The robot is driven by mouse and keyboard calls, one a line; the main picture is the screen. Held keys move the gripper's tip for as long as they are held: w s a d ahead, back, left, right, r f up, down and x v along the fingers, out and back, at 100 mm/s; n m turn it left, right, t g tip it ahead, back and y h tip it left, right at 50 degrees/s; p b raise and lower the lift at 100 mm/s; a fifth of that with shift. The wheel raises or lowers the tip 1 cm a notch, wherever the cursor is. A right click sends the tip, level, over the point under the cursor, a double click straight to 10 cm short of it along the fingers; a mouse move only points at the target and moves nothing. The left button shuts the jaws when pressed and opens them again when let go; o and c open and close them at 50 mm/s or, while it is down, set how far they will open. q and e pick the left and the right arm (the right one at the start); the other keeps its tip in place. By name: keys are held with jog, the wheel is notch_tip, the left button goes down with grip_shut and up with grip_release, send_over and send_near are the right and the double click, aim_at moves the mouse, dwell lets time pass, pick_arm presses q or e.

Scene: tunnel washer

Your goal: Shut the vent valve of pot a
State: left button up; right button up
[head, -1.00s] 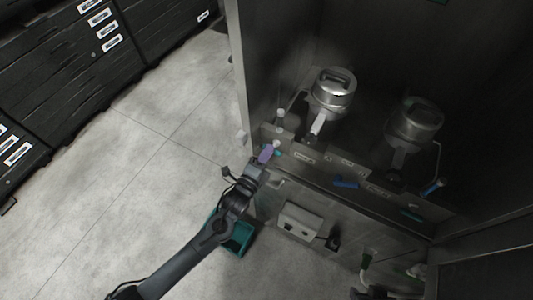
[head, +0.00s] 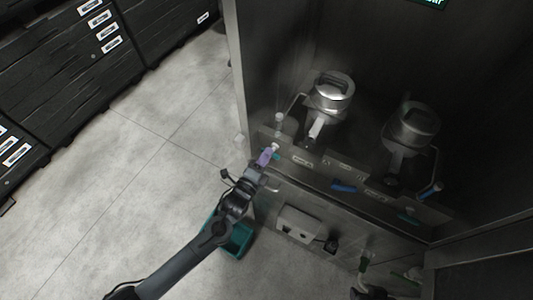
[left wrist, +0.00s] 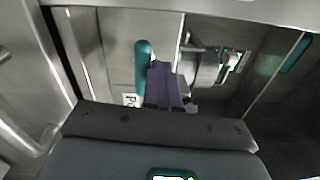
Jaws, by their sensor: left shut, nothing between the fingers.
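Two metal pots with loop-handled lids stand in the dark cabinet in the head view, the left pot (head: 330,93) and the right pot (head: 411,130). I cannot read which one is pot a. My left gripper (head: 267,156) has purple fingers, shut and empty, at the left end of the front panel. A teal handle (head: 276,156) is just beside the fingertips. In the left wrist view the teal handle (left wrist: 143,66) stands upright, just left of the shut fingers (left wrist: 165,85); I cannot tell whether they touch.
A front panel with small labels (head: 302,161) runs below the pots. A blue handle (head: 343,186) and another blue handle (head: 432,189) sit further right along it. A teal bin (head: 237,236) stands on the floor beneath my left arm. The floor at left is clear.

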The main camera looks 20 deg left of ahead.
pick_arm(q)
jog(key=o, duration=0.5)
jog(key=s+f+p, duration=0.1)
jog(key=s+f, duration=0.1)
jog(key=s, duration=0.1)
jog(key=shift+g+p, duration=0.3)
jog(key=shift+p, duration=0.1)
jog(key=o, duration=0.4)
jog(key=s, duration=0.2)
jog(key=s+p, duration=0.1)
jog(key=s, duration=0.1)
jog(key=shift+s+a+f, duration=0.1)
jog(key=shift+a+f, duration=0.15)
jog(key=shift+f, duration=0.1)
jog(key=shift+o, duration=0.2)
jog(key=shift+s+a+r+p, duration=0.2)
jog(key=shift+s+r+p, duration=0.15)
jog(key=shift+s+p, duration=0.05)
pick_arm(e)
jog(key=v, duration=0.4)
jog(key=shift+w, duration=0.3)
